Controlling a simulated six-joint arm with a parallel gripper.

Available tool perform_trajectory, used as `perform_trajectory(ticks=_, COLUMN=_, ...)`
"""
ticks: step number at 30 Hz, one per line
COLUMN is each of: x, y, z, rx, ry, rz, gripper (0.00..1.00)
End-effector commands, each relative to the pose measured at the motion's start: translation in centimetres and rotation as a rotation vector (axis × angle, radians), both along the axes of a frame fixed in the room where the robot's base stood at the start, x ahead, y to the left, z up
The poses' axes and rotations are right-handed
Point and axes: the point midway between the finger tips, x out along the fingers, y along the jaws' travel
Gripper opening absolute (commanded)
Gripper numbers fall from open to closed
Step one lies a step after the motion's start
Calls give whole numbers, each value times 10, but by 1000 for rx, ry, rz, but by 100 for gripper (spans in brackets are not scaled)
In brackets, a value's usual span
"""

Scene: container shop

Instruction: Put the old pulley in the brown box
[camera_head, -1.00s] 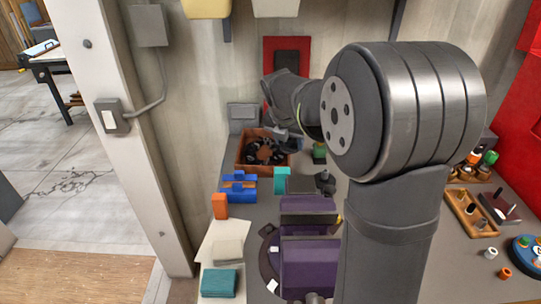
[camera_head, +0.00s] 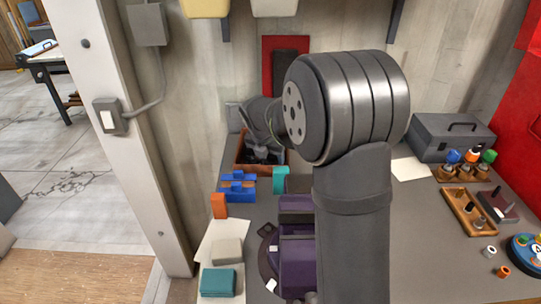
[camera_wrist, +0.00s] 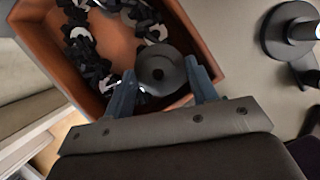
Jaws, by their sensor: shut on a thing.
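The brown box (camera_head: 262,171) stands at the back left of the bench against the wall. In the wrist view its orange-brown wall (camera_wrist: 203,25) surrounds a dark chain (camera_wrist: 85,45) with several light-grey parts. The old pulley (camera_wrist: 158,66), a dark grey disc with a central hub, is between my fingers near the box's near corner. My gripper (camera_wrist: 163,84) is shut on it. In the head view my gripper (camera_head: 262,150) is down at the box, partly hidden by my wrist. I cannot tell whether the pulley touches the box floor or chain.
Blue blocks (camera_head: 237,188), a teal block (camera_head: 280,180) and an orange block (camera_head: 218,206) stand in front of the box. Purple bins (camera_head: 297,262) are nearer. Dark round-based parts (camera_wrist: 288,30) lie right of the box in the wrist view. A grey toolbox (camera_head: 450,138) stands far right.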

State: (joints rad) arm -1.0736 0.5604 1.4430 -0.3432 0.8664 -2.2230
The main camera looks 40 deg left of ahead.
Motion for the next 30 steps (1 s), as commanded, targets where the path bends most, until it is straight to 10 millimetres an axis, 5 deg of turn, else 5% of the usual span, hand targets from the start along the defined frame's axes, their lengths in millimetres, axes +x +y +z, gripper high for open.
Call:
perform_trajectory(ticks=2, x=0, y=0, z=-2, rx=-1, ry=0, rz=0, gripper=18)
perform_trajectory(ticks=3, x=0, y=0, z=-3, rx=-1, ry=1, rz=0, gripper=56)
perform_trajectory(ticks=4, x=0, y=0, z=-3, rx=-1, ry=1, rz=0, gripper=61)
perform_trajectory(ticks=16, x=-2, y=0, z=6, rx=2, ry=0, rz=1, gripper=61)
perform_trajectory(ticks=30, x=-35, y=-12, z=91, rx=2, ry=0, rz=2, gripper=61)
